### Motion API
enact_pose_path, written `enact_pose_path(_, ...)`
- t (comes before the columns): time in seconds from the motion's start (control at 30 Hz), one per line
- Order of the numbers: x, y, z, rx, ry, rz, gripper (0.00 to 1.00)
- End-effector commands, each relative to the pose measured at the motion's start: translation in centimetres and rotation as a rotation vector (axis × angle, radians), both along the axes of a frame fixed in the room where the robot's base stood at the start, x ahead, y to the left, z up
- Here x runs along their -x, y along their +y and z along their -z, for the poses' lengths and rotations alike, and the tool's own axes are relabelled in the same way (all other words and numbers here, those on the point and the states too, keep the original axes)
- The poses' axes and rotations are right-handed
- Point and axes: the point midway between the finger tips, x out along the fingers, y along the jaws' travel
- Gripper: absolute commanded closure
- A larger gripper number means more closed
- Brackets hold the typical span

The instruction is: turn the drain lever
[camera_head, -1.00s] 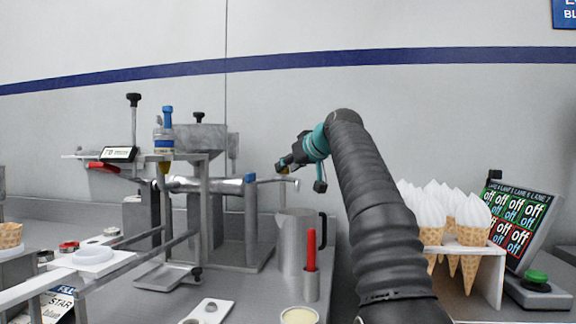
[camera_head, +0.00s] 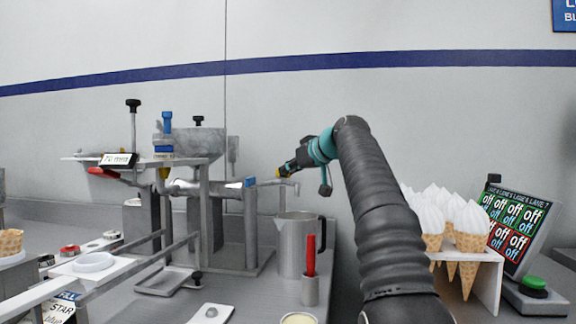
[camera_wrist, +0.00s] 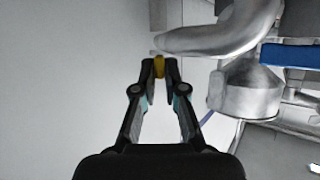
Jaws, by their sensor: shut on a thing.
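My gripper (camera_head: 281,171) is at the right end of the metal machine (camera_head: 205,190), beside its outlet pipe. In the wrist view, its fingertips (camera_wrist: 160,70) are closed on a small yellow piece, which appears to be the drain lever (camera_wrist: 159,66). The yellow piece meets the curved metal pipe (camera_wrist: 220,38) just beyond the fingertips. The fingers hide much of the lever, so its angle is hard to tell. A metal pitcher (camera_head: 292,245) stands upright below the outlet.
A red-handled tool stands in a metal holder (camera_head: 310,290) in front of the pitcher. Ice-cream cones sit in a white rack (camera_head: 490,280) right of my arm, beside a display (camera_head: 515,230) and green button (camera_head: 535,282). A white tray (camera_head: 93,263) is at left.

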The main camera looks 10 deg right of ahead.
Motion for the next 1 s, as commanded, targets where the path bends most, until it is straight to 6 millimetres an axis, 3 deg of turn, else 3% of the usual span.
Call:
enact_pose_path(0.4, -0.37, -0.39, -0.13, -0.003, -0.006, -0.134, 1.00)
enact_pose_path(0.83, -0.17, -0.48, -0.01, 0.000, -0.004, -0.151, 1.00)
enact_pose_path(0.93, -0.17, -0.49, 0.02, -0.001, -0.003, -0.151, 0.70)
enact_pose_path(1.0, -0.17, -0.47, 0.00, -0.001, -0.003, -0.151, 0.65)
